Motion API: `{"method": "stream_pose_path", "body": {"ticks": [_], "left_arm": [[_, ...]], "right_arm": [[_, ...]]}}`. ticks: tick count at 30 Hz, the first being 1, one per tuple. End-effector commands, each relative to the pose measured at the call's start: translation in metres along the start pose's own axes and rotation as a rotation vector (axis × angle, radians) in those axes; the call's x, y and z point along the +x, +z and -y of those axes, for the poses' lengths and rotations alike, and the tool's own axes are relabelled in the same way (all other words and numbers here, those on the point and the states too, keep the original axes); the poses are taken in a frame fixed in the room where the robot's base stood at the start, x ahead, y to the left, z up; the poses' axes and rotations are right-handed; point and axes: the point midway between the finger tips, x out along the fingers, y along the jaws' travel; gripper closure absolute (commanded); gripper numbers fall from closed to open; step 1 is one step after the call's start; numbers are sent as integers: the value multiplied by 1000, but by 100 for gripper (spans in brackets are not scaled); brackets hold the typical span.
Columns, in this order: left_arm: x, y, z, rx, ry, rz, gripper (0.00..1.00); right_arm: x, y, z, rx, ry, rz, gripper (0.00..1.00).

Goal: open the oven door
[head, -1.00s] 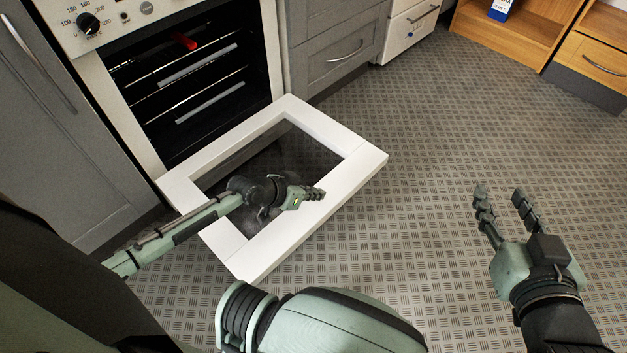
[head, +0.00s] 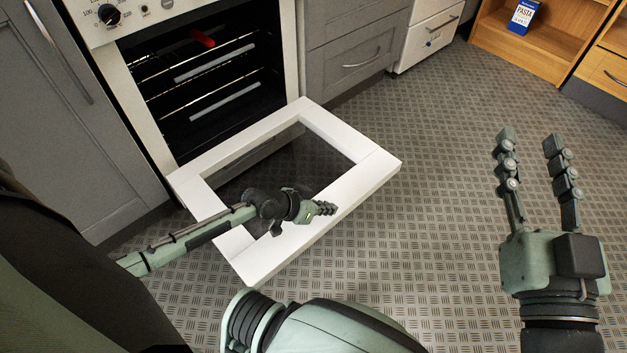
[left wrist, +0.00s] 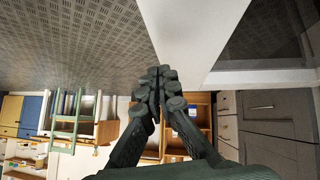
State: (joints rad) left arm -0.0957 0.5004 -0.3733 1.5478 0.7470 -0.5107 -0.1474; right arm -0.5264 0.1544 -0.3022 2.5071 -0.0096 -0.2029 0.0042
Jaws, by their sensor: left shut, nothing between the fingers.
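The oven door (head: 375,172) is a white frame with a dark glass pane, folded down and lying nearly flat in front of the oven. The oven cavity (head: 205,75) stands open, with racks and a red item inside. My left gripper (head: 330,208) is shut and empty, over the outer part of the door in the head view; I cannot tell whether it touches. In the left wrist view its fingers (left wrist: 160,75) are together beside the white door frame (left wrist: 195,30). My right gripper (head: 532,140) is open and empty over the floor at the right.
Grey cabinets (head: 70,130) flank the oven, with a drawer unit (head: 355,55) to its right. A wooden shelf (head: 540,55) holding a blue pasta box (head: 523,17) stands at the back right. The patterned floor (head: 430,130) between is clear.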

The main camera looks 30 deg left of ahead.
Motion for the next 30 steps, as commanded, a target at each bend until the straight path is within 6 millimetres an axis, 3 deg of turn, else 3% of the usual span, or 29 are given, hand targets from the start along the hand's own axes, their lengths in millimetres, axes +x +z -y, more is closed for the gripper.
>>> {"method": "stream_pose_path", "body": {"ticks": [15,21,30], "left_arm": [[-98,2,0,3,-1,3,100],[-114,1,0,1,0,1,100],[-116,0,-1,2,-2,4,100]], "right_arm": [[0,0,0,0,0,1,60],[0,0,0,0,0,1,60],[0,3,-1,-2,2,14,60]]}}
